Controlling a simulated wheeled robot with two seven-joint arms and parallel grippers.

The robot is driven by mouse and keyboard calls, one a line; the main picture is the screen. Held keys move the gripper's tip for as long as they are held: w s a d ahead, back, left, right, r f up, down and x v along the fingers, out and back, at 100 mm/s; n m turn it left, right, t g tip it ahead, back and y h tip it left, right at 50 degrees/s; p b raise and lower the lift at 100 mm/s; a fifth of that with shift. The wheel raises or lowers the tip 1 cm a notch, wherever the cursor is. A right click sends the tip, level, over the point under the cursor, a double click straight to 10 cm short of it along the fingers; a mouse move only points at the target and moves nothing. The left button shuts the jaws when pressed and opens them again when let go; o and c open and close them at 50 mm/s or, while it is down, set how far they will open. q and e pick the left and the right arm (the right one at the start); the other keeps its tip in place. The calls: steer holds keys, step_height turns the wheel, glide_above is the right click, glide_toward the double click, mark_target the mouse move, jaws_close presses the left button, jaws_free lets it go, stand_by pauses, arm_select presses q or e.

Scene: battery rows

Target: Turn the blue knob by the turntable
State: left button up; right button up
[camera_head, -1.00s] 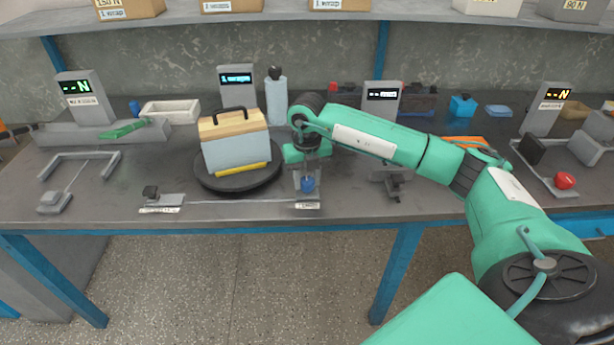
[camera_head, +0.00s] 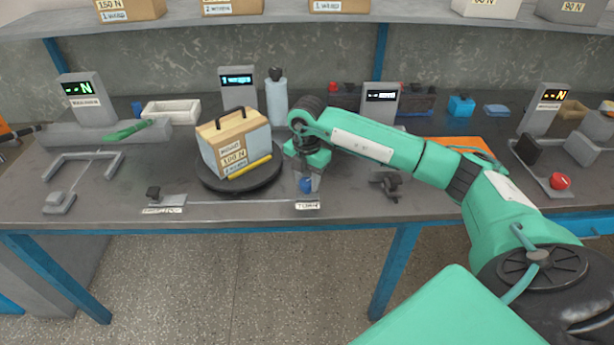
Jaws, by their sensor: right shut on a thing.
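The blue knob (camera_head: 305,186) sits low at the front of the bench, just right of the turntable, above a small label plate (camera_head: 307,205). My right gripper (camera_head: 304,178) points down over the knob and is shut on it; the fingers are partly hidden by the wrist. My left gripper is not in view.
A black clamp (camera_head: 388,184) is to the right of the knob. A white tray (camera_head: 170,112) and a green-handled device (camera_head: 130,130) are at left. The bench front is mostly clear.

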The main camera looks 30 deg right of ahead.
mark_target(306, 182)
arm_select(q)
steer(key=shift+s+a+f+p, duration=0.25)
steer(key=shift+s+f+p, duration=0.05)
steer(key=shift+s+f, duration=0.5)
arm_select(e)
steer(key=shift+m, duration=1.2)
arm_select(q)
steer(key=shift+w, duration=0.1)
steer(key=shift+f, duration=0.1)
arm_select(e)
steer(key=o, duration=1)
steer(key=shift+r, duration=0.1)
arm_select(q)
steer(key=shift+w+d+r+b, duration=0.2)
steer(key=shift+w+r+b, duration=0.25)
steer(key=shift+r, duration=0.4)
arm_select(e)
steer(key=shift+r, duration=6.85)
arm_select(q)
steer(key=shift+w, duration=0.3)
arm_select(e)
steer(key=shift+a, duration=0.1)
